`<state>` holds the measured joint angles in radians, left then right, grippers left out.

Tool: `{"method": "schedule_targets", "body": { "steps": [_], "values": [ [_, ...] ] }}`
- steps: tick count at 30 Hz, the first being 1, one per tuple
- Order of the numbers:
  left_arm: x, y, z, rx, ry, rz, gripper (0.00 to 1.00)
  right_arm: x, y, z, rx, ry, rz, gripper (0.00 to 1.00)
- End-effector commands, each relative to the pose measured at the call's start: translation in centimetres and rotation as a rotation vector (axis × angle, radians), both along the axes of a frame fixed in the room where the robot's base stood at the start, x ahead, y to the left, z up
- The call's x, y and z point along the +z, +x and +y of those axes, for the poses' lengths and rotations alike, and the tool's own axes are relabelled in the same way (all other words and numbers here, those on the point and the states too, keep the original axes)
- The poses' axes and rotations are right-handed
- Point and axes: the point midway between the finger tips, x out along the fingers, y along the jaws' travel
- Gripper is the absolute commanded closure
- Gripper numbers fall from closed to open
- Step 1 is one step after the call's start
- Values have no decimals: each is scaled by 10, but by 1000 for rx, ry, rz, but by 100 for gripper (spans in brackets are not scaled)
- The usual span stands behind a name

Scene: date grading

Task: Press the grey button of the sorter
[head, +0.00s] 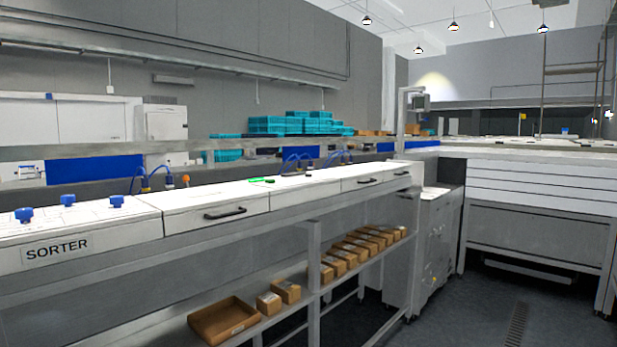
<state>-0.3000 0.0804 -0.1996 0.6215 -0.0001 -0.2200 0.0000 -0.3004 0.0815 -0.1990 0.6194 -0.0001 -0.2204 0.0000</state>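The sorter (120,225) is a long white-topped machine running from the near left toward the middle of the head view. A label reading SORTER (57,249) is on its front at the left. Blue knobs (68,200) stand on its top near the left edge. I cannot make out a grey button on it. Neither of my grippers is in view.
A shelf under the sorter holds an open brown tray (222,318) and several small brown boxes (287,291). Teal crates (287,124) are stacked behind. A grey cabinet (437,245) stands at the sorter's far end. Dark floor (470,310) is clear at the right.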

Motion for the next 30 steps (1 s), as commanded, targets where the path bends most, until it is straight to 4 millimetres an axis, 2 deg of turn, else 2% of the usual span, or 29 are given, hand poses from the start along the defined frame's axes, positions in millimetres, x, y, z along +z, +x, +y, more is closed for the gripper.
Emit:
{"method": "schedule_targets", "body": {
  "steps": [1, 9, 30],
  "values": [
    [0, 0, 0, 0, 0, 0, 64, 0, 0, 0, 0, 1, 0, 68],
    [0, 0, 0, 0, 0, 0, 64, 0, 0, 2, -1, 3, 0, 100],
    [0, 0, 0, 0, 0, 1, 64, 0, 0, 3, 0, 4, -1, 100]
  ]
}}
